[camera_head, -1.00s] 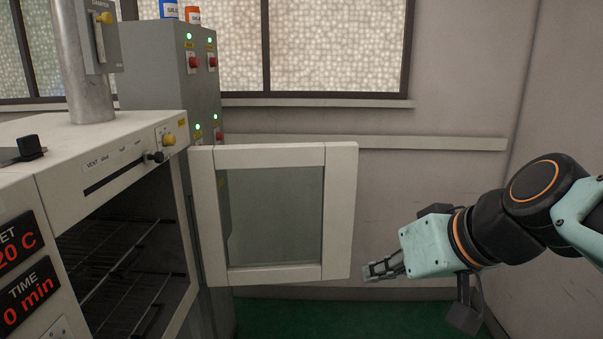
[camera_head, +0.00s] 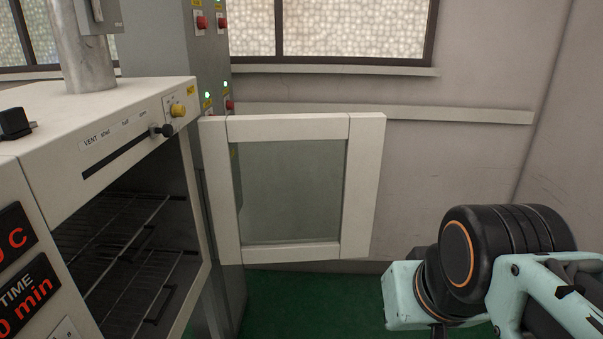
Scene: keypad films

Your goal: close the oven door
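The oven (camera_head: 55,160) stands at the left, its front opening dark with wire racks (camera_head: 125,250) inside. Its white-framed door (camera_head: 365,185) with a glass pane (camera_head: 290,190) stands wide open, swung out to the right of the opening. My arm is at the lower right, right of and below the door's free edge, and appears apart from it. The pale green gripper body shows near the bottom edge, but its fingers are hidden or out of frame, so their state does not show.
A grey cabinet (camera_head: 165,45) with red buttons and green lights stands behind the oven. A vent slider with a black knob (camera_head: 163,131) and a yellow knob (camera_head: 178,111) sit on the oven's upper front. Green floor (camera_head: 300,300) below the door is clear.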

